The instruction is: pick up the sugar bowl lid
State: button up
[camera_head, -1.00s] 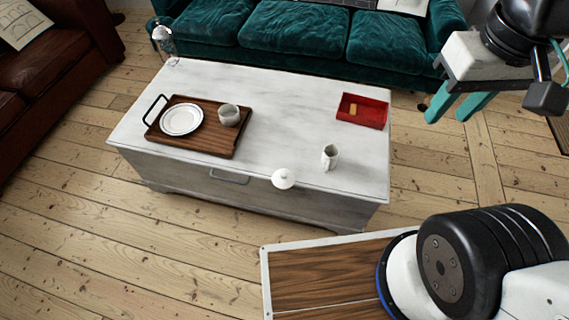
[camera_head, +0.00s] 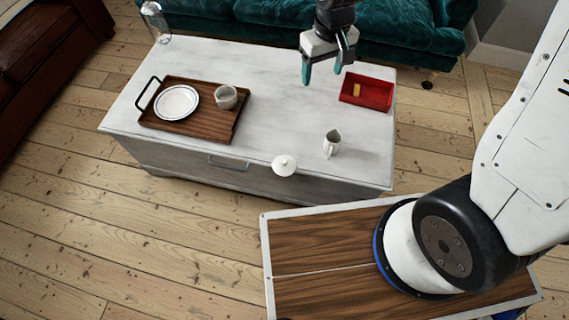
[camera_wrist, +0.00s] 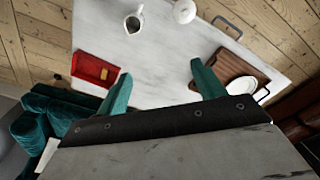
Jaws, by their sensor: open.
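The sugar bowl lid (camera_head: 284,160) is the white, knobbed top of a small round white piece at the front edge of the white chest table. Whether a bowl sits under the lid cannot be told from above. It also shows at the top of the wrist view (camera_wrist: 184,10). My gripper (camera_head: 322,72) is open and empty, with teal fingers pointing down above the back of the table, left of the red tray. In the wrist view its fingers (camera_wrist: 158,88) are spread wide, with bare tabletop between them, apart from the lid.
A white pitcher (camera_head: 332,143) stands right of the lid. A red tray (camera_head: 380,97) with a small yellowish item is at the back right. A wooden tray (camera_head: 212,128) holds a plate (camera_head: 177,102) and a cup (camera_head: 226,97). A glass item (camera_head: 155,20) stands back left. The table's middle is clear.

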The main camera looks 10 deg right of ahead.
jog(key=w+a+f+n, duration=0.1)
jog(key=a+f, duration=0.2)
jog(key=f, duration=0.6)
jog(key=a+f+n, duration=0.1)
jog(key=a+f, duration=0.3)
jog(key=f, duration=0.5)
jog(key=n, duration=0.1)
send_over(285, 162)
jog(key=shift+g, duration=0.3)
jog(key=f, duration=1.5)
jog(key=shift+w+a, duration=0.2)
jog(key=shift+w, duration=0.2)
jog(key=f, duration=0.5)
jog(key=shift+s+d+f, duration=0.1)
jog(key=shift+s+f, duration=0.05)
jog(key=shift+s, duration=0.15)
jog(key=c, duration=1.2)
